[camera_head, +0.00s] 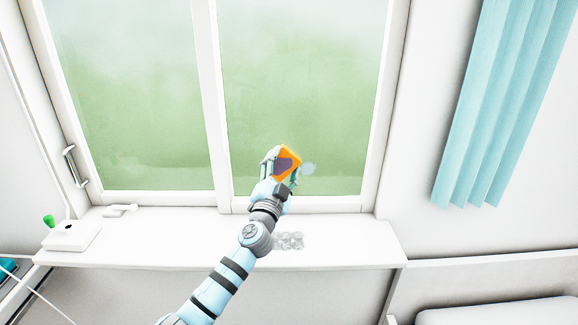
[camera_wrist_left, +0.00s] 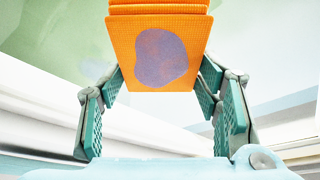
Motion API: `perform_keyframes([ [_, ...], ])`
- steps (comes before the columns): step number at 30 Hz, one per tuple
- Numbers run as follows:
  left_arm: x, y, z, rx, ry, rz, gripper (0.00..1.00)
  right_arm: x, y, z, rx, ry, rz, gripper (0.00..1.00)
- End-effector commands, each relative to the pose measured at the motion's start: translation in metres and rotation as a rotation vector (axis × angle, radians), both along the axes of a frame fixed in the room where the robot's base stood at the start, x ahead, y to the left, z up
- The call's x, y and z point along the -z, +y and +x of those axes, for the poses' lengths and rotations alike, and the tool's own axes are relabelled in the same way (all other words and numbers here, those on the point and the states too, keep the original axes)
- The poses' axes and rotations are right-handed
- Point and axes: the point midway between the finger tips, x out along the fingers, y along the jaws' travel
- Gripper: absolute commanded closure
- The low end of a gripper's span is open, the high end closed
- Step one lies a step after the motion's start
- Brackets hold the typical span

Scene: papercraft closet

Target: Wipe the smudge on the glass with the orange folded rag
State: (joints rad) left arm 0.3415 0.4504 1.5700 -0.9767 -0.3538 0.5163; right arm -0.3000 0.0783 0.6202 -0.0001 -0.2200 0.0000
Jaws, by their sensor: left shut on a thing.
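The orange folded rag (camera_head: 288,153) is in my left gripper (camera_head: 281,167), in front of the right window pane. A purple-grey patch marks the rag's near face. In the left wrist view the rag (camera_wrist_left: 185,22) sits between the two teal fingers of the gripper (camera_wrist_left: 160,80), which is shut on it. A pale whitish smudge (camera_head: 307,169) shows on the glass just right of the rag; part of it may be hidden behind the rag. I cannot tell whether the rag touches the glass. My right gripper is not in view.
The white sill (camera_head: 345,242) runs below the window, with a clear bubbly object (camera_head: 289,241) near the arm. A white box (camera_head: 70,236) with a green knob stands at the left. A blue curtain (camera_head: 500,100) hangs at the right.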

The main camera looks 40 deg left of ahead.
Motion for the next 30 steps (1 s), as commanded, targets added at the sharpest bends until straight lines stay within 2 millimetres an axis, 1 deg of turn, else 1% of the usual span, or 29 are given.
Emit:
perform_keyframes([
  [5, 0.0, 0.0, 0.0, -0.001, 0.0, 0.0, 0.76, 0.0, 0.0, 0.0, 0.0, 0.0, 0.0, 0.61],
  [8, 0.0, -0.003, -0.004, 0.0, 0.0, 0.0, 0.76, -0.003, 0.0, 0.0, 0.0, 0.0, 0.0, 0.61],
  [18, -0.001, -0.032, -0.042, 0.0, 0.0, 0.0, 0.76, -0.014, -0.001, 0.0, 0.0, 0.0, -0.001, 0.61],
  [20, -0.001, -0.035, -0.045, -0.001, -0.001, 0.0, 0.76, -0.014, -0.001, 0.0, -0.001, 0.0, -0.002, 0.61],
  [30, 0.0, -0.038, -0.049, 0.0, -0.001, -0.001, 0.76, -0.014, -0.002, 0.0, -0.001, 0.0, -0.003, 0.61],
])
